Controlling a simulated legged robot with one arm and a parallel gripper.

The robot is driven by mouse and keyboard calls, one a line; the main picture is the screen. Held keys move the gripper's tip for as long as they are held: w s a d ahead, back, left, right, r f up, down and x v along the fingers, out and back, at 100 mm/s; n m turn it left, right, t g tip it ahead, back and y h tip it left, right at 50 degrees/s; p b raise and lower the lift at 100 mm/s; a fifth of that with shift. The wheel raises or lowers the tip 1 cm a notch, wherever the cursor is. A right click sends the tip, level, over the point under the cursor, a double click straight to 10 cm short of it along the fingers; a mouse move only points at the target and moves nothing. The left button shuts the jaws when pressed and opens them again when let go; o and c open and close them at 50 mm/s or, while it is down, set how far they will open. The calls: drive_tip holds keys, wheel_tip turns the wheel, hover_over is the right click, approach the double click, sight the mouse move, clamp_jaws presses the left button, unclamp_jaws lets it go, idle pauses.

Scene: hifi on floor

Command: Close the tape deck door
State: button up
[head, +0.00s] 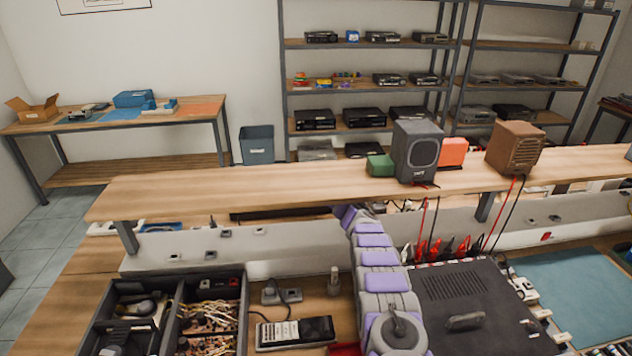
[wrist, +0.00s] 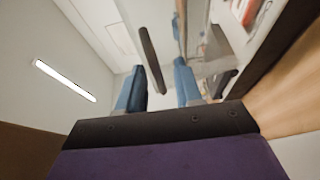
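No tape deck door can be made out in either view. A dark, flat-topped unit with vent slots (head: 455,288) lies on the workbench just right of my arm in the head view. I cannot tell whether it is the tape deck; its front is not clear. My lavender and grey arm reaches forward from the bottom middle to the edge of the raised shelf, and its end is hard to make out there.
A raised wooden shelf (head: 260,184) crosses the bench, bearing a grey speaker (head: 417,150), a brown speaker (head: 514,147) and a green box (head: 380,165). A dark parts tray (head: 170,285) and a meter-like device (head: 295,332) lie left of my arm. Racks (head: 370,90) stand behind.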

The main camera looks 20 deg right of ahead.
drive_tip(key=c, duration=0.6)
clamp_jaws()
drive_tip(key=shift+a+f, duration=0.1)
drive_tip(key=shift+f, duration=0.05)
idle(0.5)
